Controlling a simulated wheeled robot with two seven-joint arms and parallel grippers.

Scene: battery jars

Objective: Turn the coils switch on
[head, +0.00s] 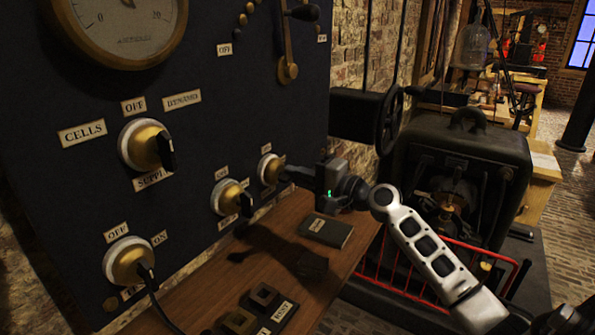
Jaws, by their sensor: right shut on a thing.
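My right gripper (286,174) comes in from the right and is shut on the handle of the rightmost small brass rotary switch (268,169) on the dark panel. An OFF tag (265,148) sits above that switch. My gripper hides its handle and the label below it, so I cannot read its name or tell its setting. A second small brass switch (227,196) is just to the left, with an OFF tag above and its black handle pointing down to the right. No readable coils label shows. My left gripper is not in view.
The panel (205,130) also carries a supply switch (143,144), another off/on switch (127,262) and a dial gauge (118,25). A red railing (400,275) and a black machine (460,160) stand to the right.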

